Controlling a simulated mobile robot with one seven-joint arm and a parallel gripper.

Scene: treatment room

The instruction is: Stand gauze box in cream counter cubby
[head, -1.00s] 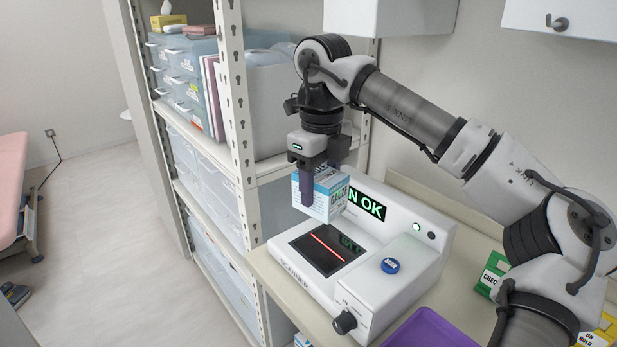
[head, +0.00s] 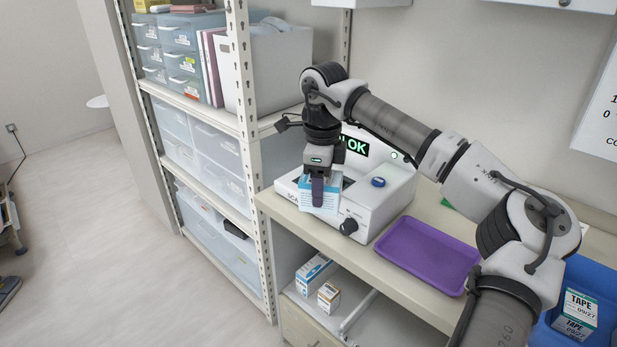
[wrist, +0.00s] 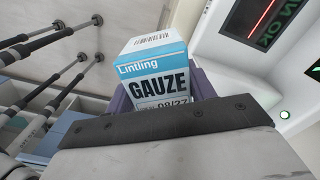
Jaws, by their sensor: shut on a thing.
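The gauze box (head: 332,199), white and blue, is held in my gripper (head: 318,190). In the wrist view the gauze box (wrist: 158,75) shows its "GAUZE" label between the purple fingers. In the head view a finger covers part of it. It hangs at the scanner's near left edge, close to the counter's left front edge; I cannot tell whether it touches anything. The cream counter (head: 420,292) has an open cubby (head: 395,325) underneath. In the cubby a blue-white box (head: 315,270) and a smaller brown-white box (head: 328,297) stand at the left, beside a pale rail (head: 358,310).
The white scanner (head: 385,205) with its "OK" display stands on the counter. A purple tray (head: 430,252) lies to its right. A blue bin (head: 597,290) with tape boxes is at far right. A metal shelf unit (head: 252,180) borders the counter's left.

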